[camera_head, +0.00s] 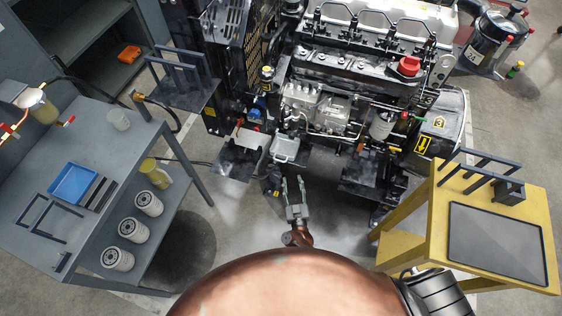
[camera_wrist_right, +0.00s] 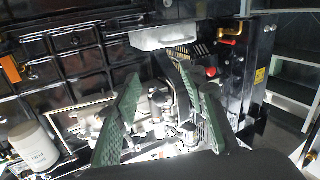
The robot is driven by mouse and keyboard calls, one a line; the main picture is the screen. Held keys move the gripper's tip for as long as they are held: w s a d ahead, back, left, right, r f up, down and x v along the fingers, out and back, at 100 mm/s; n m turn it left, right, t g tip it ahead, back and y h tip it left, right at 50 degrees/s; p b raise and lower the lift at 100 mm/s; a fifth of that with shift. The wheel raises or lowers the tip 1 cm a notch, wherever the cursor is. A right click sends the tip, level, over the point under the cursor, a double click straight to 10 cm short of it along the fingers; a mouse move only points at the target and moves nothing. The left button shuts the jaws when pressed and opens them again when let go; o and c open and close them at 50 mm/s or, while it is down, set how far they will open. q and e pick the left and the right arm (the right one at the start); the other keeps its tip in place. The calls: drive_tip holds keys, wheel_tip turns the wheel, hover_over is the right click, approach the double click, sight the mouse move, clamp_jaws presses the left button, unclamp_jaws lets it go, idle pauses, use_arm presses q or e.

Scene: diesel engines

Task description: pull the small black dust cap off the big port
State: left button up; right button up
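My right gripper (camera_head: 292,180) is in front of the diesel engine (camera_head: 345,68), with its two fingers spread toward it. In the right wrist view the green fingers (camera_wrist_right: 162,74) are apart, with nothing held between them. Pale metal engine parts and a small dark rounded part (camera_wrist_right: 157,105) show beyond and between the fingers. I cannot tell whether that dark part is the dust cap, and I cannot make out the big port for certain. My left gripper is not in view.
A grey bench (camera_head: 35,190) with a blue tray (camera_head: 73,184) and white filters is at left. A yellow cart (camera_head: 430,222) with a dark mat (camera_head: 495,245) is at right. The floor between is clear.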

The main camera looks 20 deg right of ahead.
sight(291, 138)
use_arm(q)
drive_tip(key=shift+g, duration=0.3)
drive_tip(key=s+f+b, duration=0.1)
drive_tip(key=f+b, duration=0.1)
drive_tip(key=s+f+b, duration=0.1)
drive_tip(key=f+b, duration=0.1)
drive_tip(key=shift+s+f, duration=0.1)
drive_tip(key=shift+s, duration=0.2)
use_arm(e)
drive_tip(key=w+a+r+m+g+h, duration=0.1)
drive_tip(key=w+r+m+h, duration=0.1)
drive_tip(key=r, duration=0.3)
drive_tip(key=w+a+r+m+g+h, duration=0.1)
drive_tip(key=w+a+r+m+h, duration=0.1)
drive_tip(key=w+r+m+h, duration=0.1)
wheel_tip(291, 138, up, 4)
drive_tip(key=shift+w+f+m+g+h, duration=0.2)
drive_tip(key=shift+w+m+g+h, duration=0.15)
drive_tip(key=shift+m+h, duration=0.6)
